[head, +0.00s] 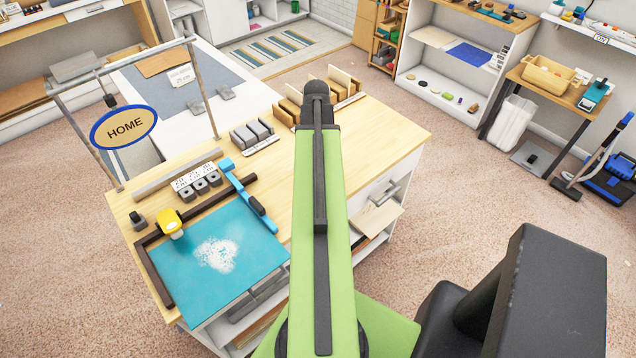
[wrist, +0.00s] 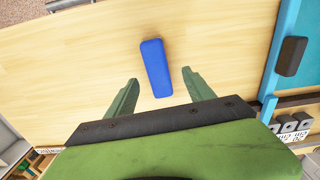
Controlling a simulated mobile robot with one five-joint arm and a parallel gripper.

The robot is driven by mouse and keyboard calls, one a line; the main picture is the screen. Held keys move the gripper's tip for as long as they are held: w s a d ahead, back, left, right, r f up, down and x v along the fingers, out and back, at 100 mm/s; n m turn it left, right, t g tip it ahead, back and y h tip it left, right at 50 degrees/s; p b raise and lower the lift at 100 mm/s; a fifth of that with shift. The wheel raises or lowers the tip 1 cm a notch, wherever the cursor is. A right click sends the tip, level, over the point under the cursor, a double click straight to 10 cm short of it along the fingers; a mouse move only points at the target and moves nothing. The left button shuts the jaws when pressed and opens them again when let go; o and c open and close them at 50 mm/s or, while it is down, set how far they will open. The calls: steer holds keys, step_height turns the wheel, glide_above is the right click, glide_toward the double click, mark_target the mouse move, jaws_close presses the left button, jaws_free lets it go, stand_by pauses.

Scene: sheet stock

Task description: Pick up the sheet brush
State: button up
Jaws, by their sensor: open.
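In the wrist view a blue oblong block (wrist: 155,66) lies on the pale wooden table top (wrist: 90,60); it looks like the sheet brush, though no bristles show. My gripper (wrist: 160,77) is open, with one dark green finger on each side of the block and clear gaps between. The block's near end lies between the fingers and its far end reaches beyond the tips. I cannot tell the height of the fingers above the table. In the head view my arm hides the block and my gripper.
A teal sheet (head: 185,275) with a white powdery patch lies on the table's left part. A yellow-topped item (head: 170,222) and a blue bar with a black grip (head: 247,195) are at its edges. Grey blocks (head: 251,134) stand behind. Bare wood surrounds the blue block.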

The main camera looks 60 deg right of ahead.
steer(key=f+b, duration=0.5)
steer(key=f, duration=0.1)
steer(key=shift+d, duration=0.2)
steer(key=shift+r, duration=0.15)
jaws_close()
